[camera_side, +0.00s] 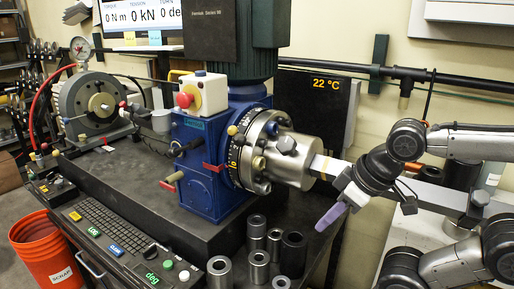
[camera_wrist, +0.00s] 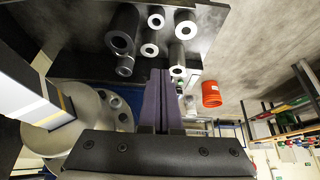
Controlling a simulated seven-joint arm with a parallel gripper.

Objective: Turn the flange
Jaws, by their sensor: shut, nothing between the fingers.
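The steel flange (camera_side: 258,150) is a round bolted disc on the front of the blue gearbox (camera_side: 200,165), with a black graduated ring behind it. A metal hub sticks out of it, and a square bar (camera_side: 325,165) with pale and yellow bands runs from the hub to the right. My gripper (camera_side: 323,224) points down and left below the bar, its purple fingers together and empty, apart from the flange. In the wrist view my closed fingers (camera_wrist: 158,98) are in the middle, with a round grey metal part (camera_wrist: 88,110), apparently the flange or hub, and the banded bar (camera_wrist: 35,95) to the left.
Several hollow steel sleeves (camera_side: 257,232) stand on the bench's front right corner below my gripper; they also show in the wrist view (camera_wrist: 152,50). A keyboard panel (camera_side: 110,235) lines the front edge. An orange bucket (camera_side: 48,255) stands on the floor at left.

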